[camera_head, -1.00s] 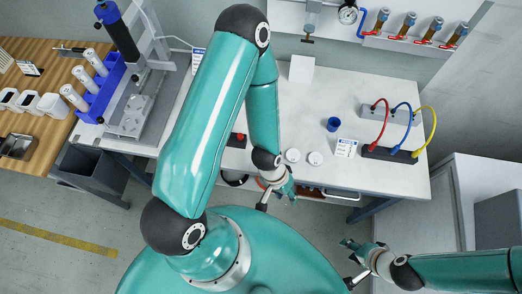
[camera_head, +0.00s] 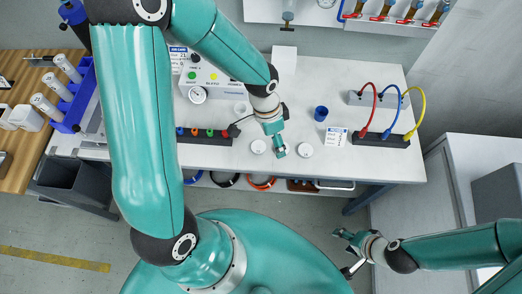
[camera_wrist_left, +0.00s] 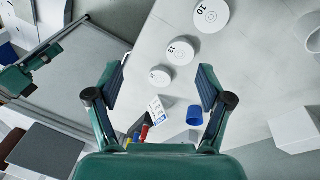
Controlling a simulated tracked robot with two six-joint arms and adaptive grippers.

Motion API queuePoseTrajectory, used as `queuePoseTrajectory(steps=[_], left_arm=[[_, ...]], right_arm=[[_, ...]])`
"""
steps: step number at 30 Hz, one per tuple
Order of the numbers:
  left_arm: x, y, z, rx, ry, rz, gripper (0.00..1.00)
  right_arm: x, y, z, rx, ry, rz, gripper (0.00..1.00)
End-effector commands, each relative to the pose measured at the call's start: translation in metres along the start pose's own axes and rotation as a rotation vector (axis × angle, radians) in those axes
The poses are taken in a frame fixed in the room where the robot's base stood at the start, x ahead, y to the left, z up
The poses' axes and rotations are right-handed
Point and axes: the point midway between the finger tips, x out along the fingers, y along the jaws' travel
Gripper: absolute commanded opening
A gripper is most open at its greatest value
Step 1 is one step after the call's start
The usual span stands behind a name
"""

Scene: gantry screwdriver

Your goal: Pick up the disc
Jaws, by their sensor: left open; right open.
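White round discs with dark numbers lie on the light worktable. In the head view one disc (camera_head: 258,146) is left of my left gripper (camera_head: 280,149) and another disc (camera_head: 305,150) is right of it. My right gripper (camera_head: 345,252) is open and empty, beyond the table's front edge.
A blue cup (camera_head: 321,113) and a small label card (camera_head: 336,136) stand right of the discs. A dark block with colored cables (camera_head: 381,139) is further right. A white box (camera_head: 284,60) stands behind. A control panel with a gauge (camera_head: 198,95) is at left.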

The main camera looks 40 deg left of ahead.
Motion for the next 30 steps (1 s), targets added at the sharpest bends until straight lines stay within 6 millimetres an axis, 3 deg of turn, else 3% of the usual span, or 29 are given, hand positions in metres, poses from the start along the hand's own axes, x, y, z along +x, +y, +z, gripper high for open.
queuePoseTrajectory(steps=[4, 6, 9, 14, 24, 30], left_arm=[[-0.049, -0.029, 0.008, 0.151, -0.064, -0.111, 0.79], [-0.063, -0.036, 0.013, 0.187, -0.092, -0.140, 0.79], [-0.069, -0.042, 0.018, 0.208, -0.114, -0.160, 0.79], [-0.046, -0.046, 0.022, 0.212, -0.123, -0.158, 0.79], [0.023, -0.058, 0.029, 0.211, -0.121, -0.158, 0.79], [0.038, -0.061, 0.030, 0.210, -0.117, -0.160, 0.79]], right_arm=[[0.013, 0.005, 0.000, 0.000, 0.000, 0.000, 0.57], [0.015, 0.005, 0.000, 0.000, 0.000, 0.000, 0.57], [0.016, 0.006, 0.000, 0.000, 0.000, 0.000, 0.57], [0.016, 0.006, 0.000, 0.000, 0.000, 0.000, 0.57], [0.024, 0.009, 0.000, 0.000, 0.000, 0.000, 0.57], [0.025, 0.009, 0.000, 0.000, 0.000, 0.000, 0.57]])
